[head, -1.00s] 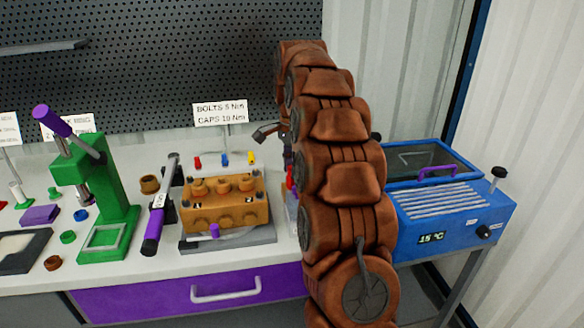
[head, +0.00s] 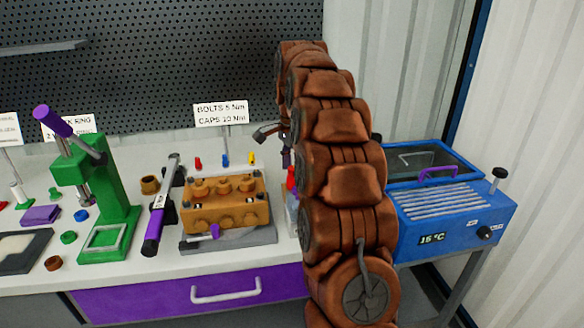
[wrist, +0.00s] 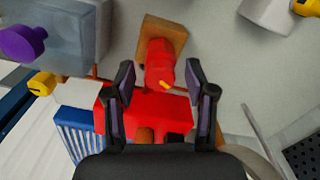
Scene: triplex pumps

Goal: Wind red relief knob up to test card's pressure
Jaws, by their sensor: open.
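In the wrist view a red rounded knob-like part (wrist: 160,66) with a small yellow mark stands on a brown-orange block, above a wider red body (wrist: 172,112). Whether this part is the relief knob is not certain. My gripper (wrist: 160,82) is open, its two dark fingers on either side of the red parts; contact cannot be told. In the head view my arm hides most of this spot, and only a small red piece (head: 291,178) shows at its left edge. No card with a readable pressure shows.
The orange pump block (head: 228,218) and a purple-handled wrench (head: 152,240) lie left of my arm. A green press (head: 115,215) stands further left. A sign (head: 221,114) gives bolt and cap torques.

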